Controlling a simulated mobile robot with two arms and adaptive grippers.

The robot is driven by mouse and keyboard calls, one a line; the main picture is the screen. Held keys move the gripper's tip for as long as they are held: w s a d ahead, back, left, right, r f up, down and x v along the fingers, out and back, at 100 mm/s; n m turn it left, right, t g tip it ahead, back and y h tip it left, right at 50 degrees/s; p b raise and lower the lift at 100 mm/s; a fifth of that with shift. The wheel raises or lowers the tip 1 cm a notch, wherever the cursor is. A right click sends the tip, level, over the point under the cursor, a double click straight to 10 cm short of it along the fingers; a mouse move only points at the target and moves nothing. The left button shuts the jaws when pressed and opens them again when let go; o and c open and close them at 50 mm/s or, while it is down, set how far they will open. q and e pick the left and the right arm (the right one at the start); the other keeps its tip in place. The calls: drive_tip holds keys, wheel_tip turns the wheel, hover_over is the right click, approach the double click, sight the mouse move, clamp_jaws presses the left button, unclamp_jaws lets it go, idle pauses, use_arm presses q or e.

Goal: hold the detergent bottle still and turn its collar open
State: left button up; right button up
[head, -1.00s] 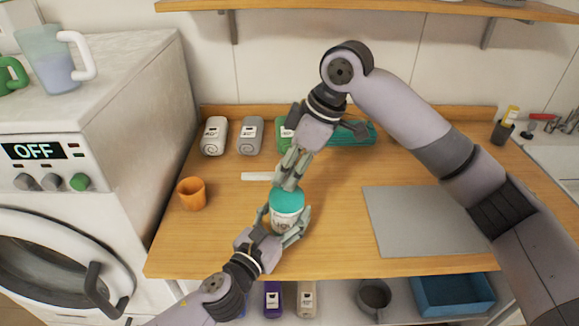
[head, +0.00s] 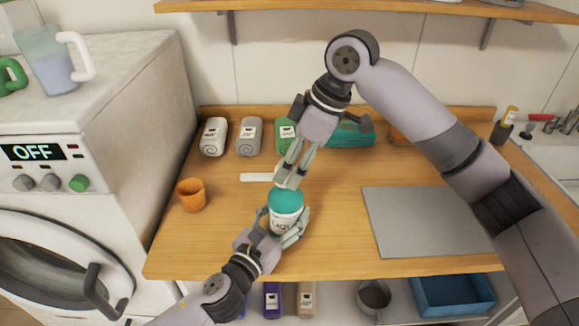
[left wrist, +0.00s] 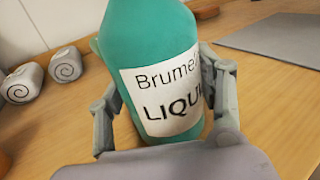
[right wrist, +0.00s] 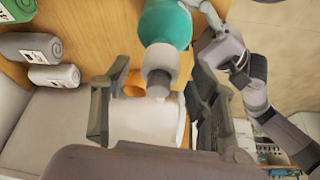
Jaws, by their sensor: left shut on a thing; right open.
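The detergent bottle (head: 286,203) is teal with a white label and stands on the wooden counter. In the left wrist view the bottle (left wrist: 150,45) fills the middle, its label facing my camera. My left gripper (head: 284,226) is shut around its body, one finger on each side (left wrist: 163,105). My right gripper (head: 289,180) is open at the bottle's top. In the right wrist view the pale grey collar (right wrist: 160,68) points toward my open right fingers (right wrist: 158,98).
Rolled towels (head: 213,137) line the back of the counter, beside a teal item (head: 350,135). An orange cup (head: 191,195) stands left. A grey mat (head: 425,222) lies right. The washing machine (head: 60,190) borders the left side. The counter between cup and bottle is mostly clear.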

drive_tip(key=v, duration=1)
drive_tip(key=shift+d, duration=0.1)
use_arm(q)
drive_tip(key=o, duration=1.8)
